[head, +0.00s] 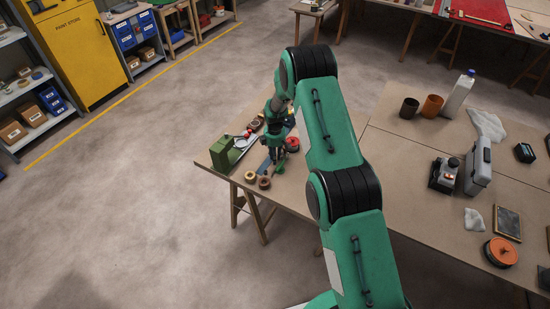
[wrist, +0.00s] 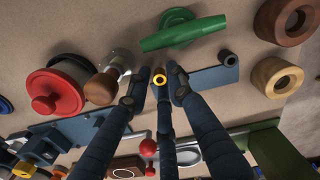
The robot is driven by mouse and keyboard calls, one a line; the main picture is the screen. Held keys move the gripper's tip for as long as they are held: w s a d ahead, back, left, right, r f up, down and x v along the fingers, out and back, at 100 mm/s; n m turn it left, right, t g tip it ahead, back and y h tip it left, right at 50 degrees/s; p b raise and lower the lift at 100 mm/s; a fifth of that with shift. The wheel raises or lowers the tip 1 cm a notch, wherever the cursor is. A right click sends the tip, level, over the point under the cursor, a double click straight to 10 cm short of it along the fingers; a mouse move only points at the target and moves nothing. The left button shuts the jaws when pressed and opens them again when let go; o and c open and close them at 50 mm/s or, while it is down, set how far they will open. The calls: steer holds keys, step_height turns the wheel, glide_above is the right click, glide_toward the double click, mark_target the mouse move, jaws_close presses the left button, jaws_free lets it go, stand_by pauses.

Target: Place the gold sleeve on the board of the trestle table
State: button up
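The gold sleeve (wrist: 160,78) is a small yellow ring with a dark hole in the wrist view. It sits between the fingertips of my gripper (wrist: 160,85), with fingers close on its left, right and near sides. I cannot tell whether they press on it, or whether it is clear of the surface below. The table's brown board (wrist: 226,108) shows around the fingers in the wrist view.
Close around are a blue-grey plate (wrist: 207,77) with a dark sleeve (wrist: 230,58), a green handle (wrist: 183,32), a red-knobbed lid (wrist: 55,95), a wooden-handled tool (wrist: 103,85), and wooden rings (wrist: 276,77). A green box (head: 222,152) stands at the table's left edge.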

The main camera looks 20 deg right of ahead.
step_height(320, 180, up, 12)
stand_by(0.8)
steer(key=shift+r, duration=0.25)
stand_by(0.3)
steer(key=s+a+r+m+t, duration=0.15)
steer(key=s+r, duration=0.45)
steer(key=r, duration=0.6)
steer(key=s+r+m, duration=0.3)
steer(key=s+r, duration=0.4)
steer(key=r, duration=0.5)
steer(key=s+a+r+m+t, duration=0.15)
steer(key=s+r, duration=0.45)
steer(key=r, duration=0.6)
steer(key=s+r+m+t, duration=0.15)
steer(key=s+r, duration=0.25)
steer(key=s, duration=0.4)
steer(key=s+r+m+g, duration=0.1)
steer(key=s+r+m, duration=0.3)
steer(key=s, duration=0.5)
steer(key=s+m+t, duration=0.2)
steer(key=s, duration=1.5)
steer(key=shift+s+a+r, duration=0.15)
steer(key=shift+a+r, duration=0.1)
steer(key=shift+a, duration=0.05)
steer(key=shift+m, duration=0.25)
